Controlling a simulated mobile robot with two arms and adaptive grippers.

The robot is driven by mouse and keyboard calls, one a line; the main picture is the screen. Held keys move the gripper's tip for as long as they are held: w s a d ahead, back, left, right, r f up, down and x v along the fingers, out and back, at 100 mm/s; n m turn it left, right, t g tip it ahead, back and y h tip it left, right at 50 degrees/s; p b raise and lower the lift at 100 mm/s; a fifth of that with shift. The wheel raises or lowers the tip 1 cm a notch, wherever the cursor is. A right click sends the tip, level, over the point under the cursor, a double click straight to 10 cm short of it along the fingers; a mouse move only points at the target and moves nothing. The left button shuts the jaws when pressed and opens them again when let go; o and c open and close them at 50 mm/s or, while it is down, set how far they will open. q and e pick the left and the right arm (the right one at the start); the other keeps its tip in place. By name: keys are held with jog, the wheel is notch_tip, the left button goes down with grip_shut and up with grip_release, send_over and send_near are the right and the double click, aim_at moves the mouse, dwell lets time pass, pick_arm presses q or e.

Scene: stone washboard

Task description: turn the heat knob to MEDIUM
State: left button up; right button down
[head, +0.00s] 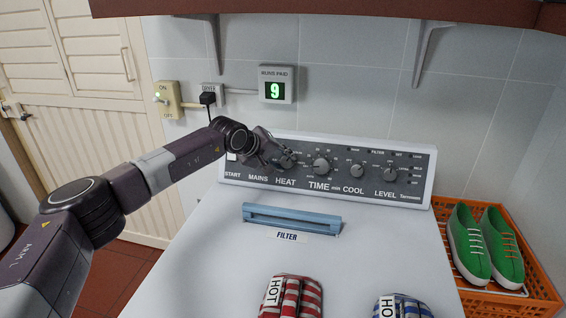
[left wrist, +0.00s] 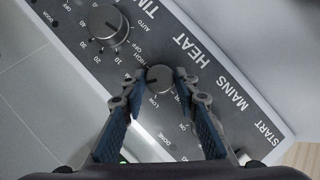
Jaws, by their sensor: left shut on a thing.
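The heat knob (head: 289,161) is a small round grey dial above the word HEAT on the dryer's control panel (head: 330,185). In the left wrist view the heat knob (left wrist: 159,76) sits between the two fingertips of my left gripper (left wrist: 158,84), which is shut on its sides. The words HIGH and LOW show beside it, partly crowded by the fingers. I cannot tell surely which setting it points to. In the head view my left gripper (head: 278,154) reaches the panel from the left and partly covers the knob. My right gripper is not in view.
The larger time knob (head: 321,165) stands just right of the heat knob, with cool and level knobs beyond. A blue filter handle (head: 291,217) and red (head: 290,297) and blue (head: 400,307) striped mitts are on the dryer top. An orange crate (head: 545,285) holds green shoes.

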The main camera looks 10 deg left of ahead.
pick_arm(q)
jog(key=shift+s+d+f, duration=0.1)
jog(key=shift+f, duration=0.1)
jog(key=o, duration=1.1)
jog(key=shift+o, duration=0.2)
jog(key=shift+r, duration=0.15)
jog(key=shift+r, duration=0.1)
jog(key=shift+s+a+r, duration=0.2)
jog(key=v, duration=1.1)
jog(key=shift+s, duration=0.2)
